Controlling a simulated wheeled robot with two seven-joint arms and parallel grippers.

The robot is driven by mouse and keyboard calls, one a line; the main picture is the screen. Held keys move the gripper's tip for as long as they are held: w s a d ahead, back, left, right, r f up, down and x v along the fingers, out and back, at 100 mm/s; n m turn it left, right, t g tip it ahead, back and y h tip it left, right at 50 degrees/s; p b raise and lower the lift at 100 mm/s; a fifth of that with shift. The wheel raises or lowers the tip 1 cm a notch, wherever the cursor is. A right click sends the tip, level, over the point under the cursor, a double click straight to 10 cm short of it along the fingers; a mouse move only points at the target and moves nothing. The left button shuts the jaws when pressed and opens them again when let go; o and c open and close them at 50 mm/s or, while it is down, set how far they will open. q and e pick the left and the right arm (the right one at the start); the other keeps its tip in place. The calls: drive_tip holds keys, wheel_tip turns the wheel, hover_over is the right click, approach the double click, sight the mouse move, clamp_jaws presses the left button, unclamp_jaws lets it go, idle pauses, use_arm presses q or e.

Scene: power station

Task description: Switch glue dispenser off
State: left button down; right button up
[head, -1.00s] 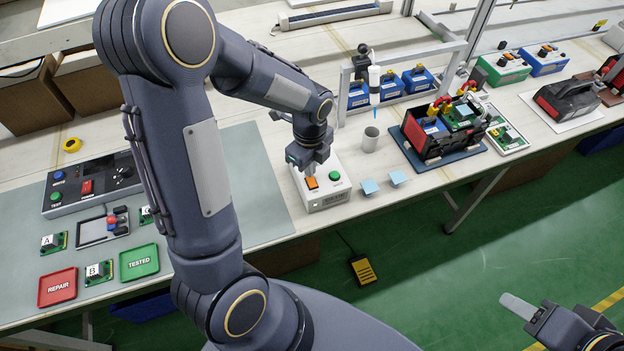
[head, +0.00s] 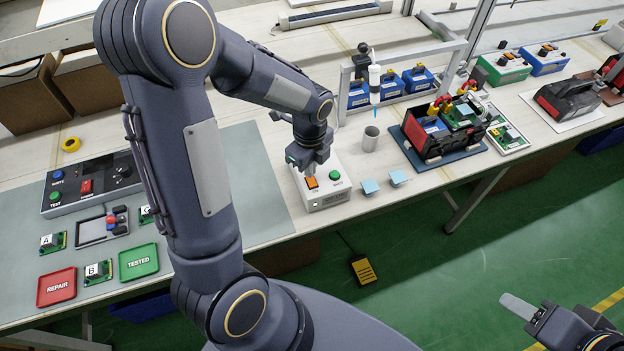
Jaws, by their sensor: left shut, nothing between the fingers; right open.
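The glue dispenser's white control box (head: 327,199) stands at the table's front edge. It has an orange switch (head: 311,182) on the left and a green button (head: 335,176) on the right of its top. My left gripper (head: 309,172) is shut and empty, pointing down just above or at the orange switch; I cannot tell if it touches. The dispenser's syringe (head: 374,84) hangs from a grey frame behind, over a grey cup (head: 370,139). My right gripper (head: 518,307) is at the lower right, over the green floor, away from the table; its fingers are only partly distinct.
Two light blue pads (head: 371,187) lie right of the box. A black and red open case (head: 433,142) stands further right. A test panel (head: 90,184), a red tray (head: 57,287) and a green tray (head: 139,262) lie left. A yellow-black pedal (head: 363,271) is on the floor.

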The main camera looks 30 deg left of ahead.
use_arm(q)
drive_tip(key=shift+f+b, duration=0.5)
drive_tip(key=shift+f, duration=0.2)
drive_tip(key=shift+r, duration=0.1)
wheel_tip(320, 180, up, 7)
drive_tip(key=p, duration=0.6)
idle(0.4)
idle(0.4)
drive_tip(key=s+d+r+n+t+h, duration=0.2)
drive_tip(key=s+r+n, duration=0.4)
drive_tip(key=n, duration=0.5)
drive_tip(key=s+d+r+n+t+h, duration=0.1)
drive_tip(key=s+d+r+n+t, duration=0.1)
drive_tip(key=s+r+n, duration=0.5)
drive_tip(key=s+n+t, duration=0.1)
drive_tip(key=s+n, duration=0.2)
drive_tip(key=s, duration=0.1)
drive_tip(key=shift+r+n+t+h, duration=0.25)
drive_tip(key=shift+n+t+h, duration=0.05)
drive_tip(key=shift+n+h, duration=0.1)
